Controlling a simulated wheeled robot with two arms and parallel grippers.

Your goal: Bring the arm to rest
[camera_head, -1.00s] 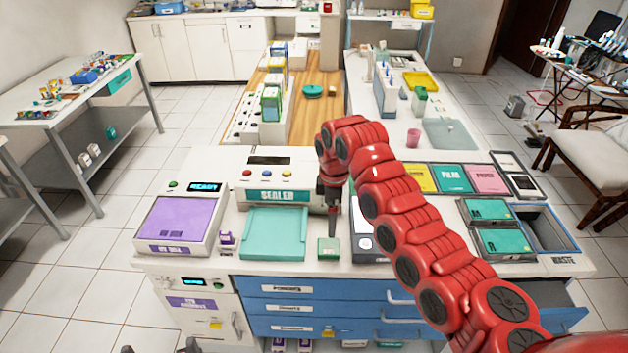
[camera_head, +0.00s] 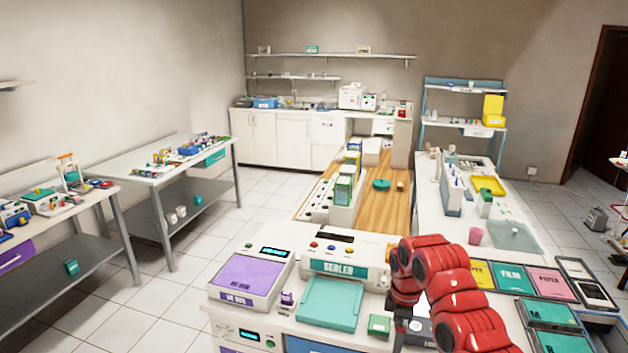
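My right arm, red and segmented, comes in from the lower right and bends over the front counter (camera_head: 262,322). My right gripper (camera_head: 404,328) points down at the bottom of the view, just right of a small green box (camera_head: 379,325). Its fingertips are too dark and small to tell whether they are open or shut, and I see nothing clearly held. The sealer (camera_head: 335,268) with its teal tray (camera_head: 330,302) stands left of the gripper. My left arm and gripper are not in view.
A purple-topped device (camera_head: 250,277) stands on the counter's left. Film and paper bins (camera_head: 511,278) and teal boxes (camera_head: 548,314) lie right of my arm. Tables with small items stand at the left. A wooden-topped counter (camera_head: 315,204) runs back. Tiled floor at left is clear.

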